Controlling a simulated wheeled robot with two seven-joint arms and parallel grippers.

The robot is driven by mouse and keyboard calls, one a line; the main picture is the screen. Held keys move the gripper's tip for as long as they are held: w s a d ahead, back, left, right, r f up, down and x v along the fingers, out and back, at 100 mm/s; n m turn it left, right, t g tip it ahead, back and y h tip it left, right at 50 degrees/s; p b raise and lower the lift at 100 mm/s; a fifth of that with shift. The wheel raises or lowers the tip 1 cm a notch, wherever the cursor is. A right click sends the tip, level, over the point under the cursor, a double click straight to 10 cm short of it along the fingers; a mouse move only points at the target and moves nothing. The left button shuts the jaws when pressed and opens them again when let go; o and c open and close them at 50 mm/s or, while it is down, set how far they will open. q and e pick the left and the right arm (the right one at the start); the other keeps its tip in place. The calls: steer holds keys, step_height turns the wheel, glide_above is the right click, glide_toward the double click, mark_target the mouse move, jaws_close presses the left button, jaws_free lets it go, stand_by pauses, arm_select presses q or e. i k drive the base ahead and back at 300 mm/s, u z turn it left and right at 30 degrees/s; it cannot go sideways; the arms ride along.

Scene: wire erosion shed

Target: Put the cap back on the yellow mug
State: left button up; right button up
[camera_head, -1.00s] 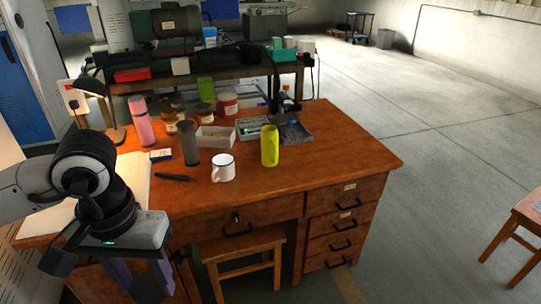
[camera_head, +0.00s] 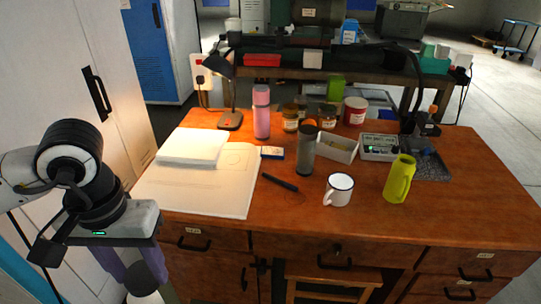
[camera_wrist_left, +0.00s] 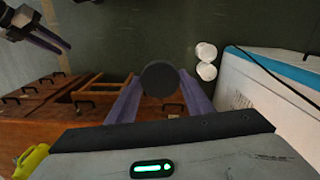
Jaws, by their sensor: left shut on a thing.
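The yellow mug (camera_head: 399,180) stands upright on the wooden desk, right of the white enamel mug. Part of it also shows at the lower left edge of the left wrist view (camera_wrist_left: 30,160). My left gripper (camera_head: 132,268) is left of the desk's front, well apart from the yellow mug, with its fingers pointing down. In the left wrist view its fingers are shut on a dark round cap (camera_wrist_left: 160,79).
The white mug (camera_head: 339,190), a dark grey tumbler (camera_head: 306,152), a pen (camera_head: 280,183) and a white box (camera_head: 338,149) stand or lie near the yellow mug. A pink bottle (camera_head: 261,112), jars and a lamp (camera_head: 229,119) are behind. The desk's front right is clear.

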mark_target(397, 188)
steer(key=u, duration=0.05)
steer(key=i, duration=0.7)
steer(key=z, duration=0.95)
steer(key=i, duration=0.5)
steer(key=z, duration=0.55)
